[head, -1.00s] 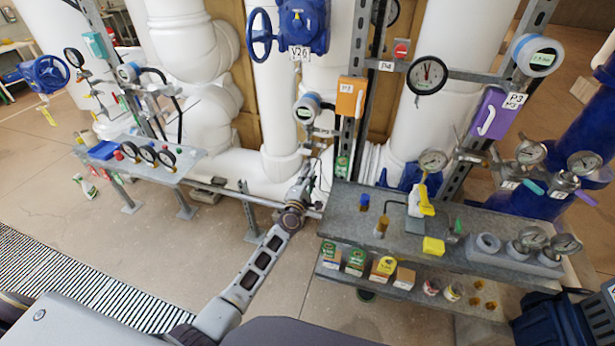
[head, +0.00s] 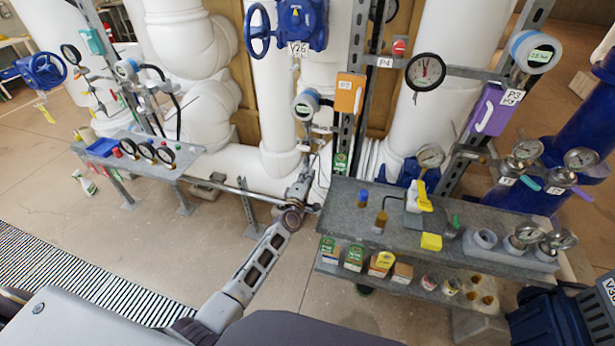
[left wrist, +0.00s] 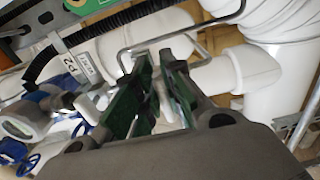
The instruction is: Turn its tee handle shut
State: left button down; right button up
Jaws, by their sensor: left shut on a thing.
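My left gripper (head: 306,172) reaches the small pipework below a round digital gauge (head: 305,106), left of the grey bench. In the left wrist view its two green-padded fingers (left wrist: 150,95) are close together, shut on a narrow pale metal piece, the tee handle (left wrist: 156,84). The fingers hide most of the handle, so its exact angle cannot be told. In the head view the handle is hidden by the gripper and wrist. My right gripper is in neither view now.
A bent metal rod (left wrist: 128,48) loops close around the fingertips. White pipes (head: 262,165) stand behind, and a horizontal rail (head: 240,192) runs beside my wrist. The grey bench (head: 345,215) with bottles and gauges is close on the right. Floor is clear front left.

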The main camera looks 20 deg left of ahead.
pick_arm(q)
jog(key=c, duration=1.5)
grip_release()
jog(key=shift+s, duration=0.1)
jog(key=shift+s+a, duration=0.2)
jog(key=shift+s, duration=5.7)
jog(key=shift+f+m, duration=0.1)
jog(key=shift+m, duration=0.2)
